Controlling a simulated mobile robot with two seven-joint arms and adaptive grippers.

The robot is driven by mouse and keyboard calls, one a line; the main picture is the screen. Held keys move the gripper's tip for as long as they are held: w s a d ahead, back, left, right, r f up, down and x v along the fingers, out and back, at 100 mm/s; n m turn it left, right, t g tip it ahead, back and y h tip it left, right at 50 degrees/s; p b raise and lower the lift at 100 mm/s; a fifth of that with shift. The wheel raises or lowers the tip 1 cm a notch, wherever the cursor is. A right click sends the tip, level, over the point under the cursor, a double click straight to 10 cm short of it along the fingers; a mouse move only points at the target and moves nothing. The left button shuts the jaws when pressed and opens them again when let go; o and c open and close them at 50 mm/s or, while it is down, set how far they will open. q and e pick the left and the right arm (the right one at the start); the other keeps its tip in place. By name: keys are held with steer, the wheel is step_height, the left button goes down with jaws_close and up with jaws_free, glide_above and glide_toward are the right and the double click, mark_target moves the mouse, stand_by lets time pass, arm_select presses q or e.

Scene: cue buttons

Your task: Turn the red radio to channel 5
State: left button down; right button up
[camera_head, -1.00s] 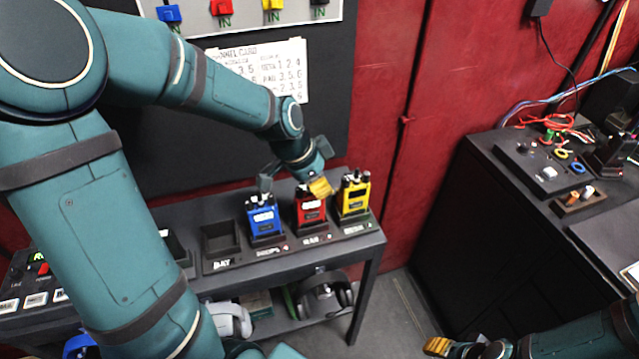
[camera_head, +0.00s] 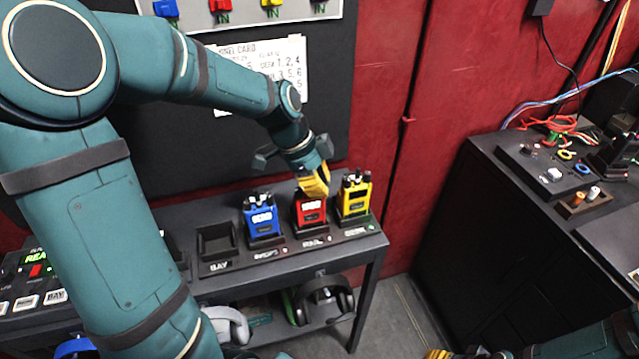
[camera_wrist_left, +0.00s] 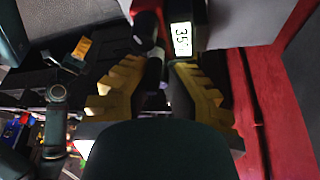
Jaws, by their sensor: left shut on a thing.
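The red radio (camera_head: 309,210) stands upright in its dock on the shelf, between the blue radio (camera_head: 263,221) and the yellow radio (camera_head: 354,198). My left gripper (camera_head: 315,184) is over its top, yellow fingers pointing down and hiding part of it. In the left wrist view the fingers (camera_wrist_left: 156,75) are closed around a dark post, apparently a knob on the radio's top. A lit display (camera_wrist_left: 182,38) beside it shows sideways digits, perhaps starting "35"; I cannot read it surely. My right gripper (camera_head: 438,354) barely shows at the bottom edge; its jaws are cut off.
A white channel card (camera_head: 291,60) hangs on the dark wall board, partly covered by my left arm. An empty bay (camera_head: 217,240) lies left of the blue radio. Headphones (camera_head: 325,300) sit on the lower shelf. A dark bench (camera_head: 500,175) with cables stands at right.

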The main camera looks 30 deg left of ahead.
arm_select(q)
steer(key=c, duration=1)
jaws_free()
steer(key=shift+o, duration=0.2)
steer(key=v, duration=1.2)
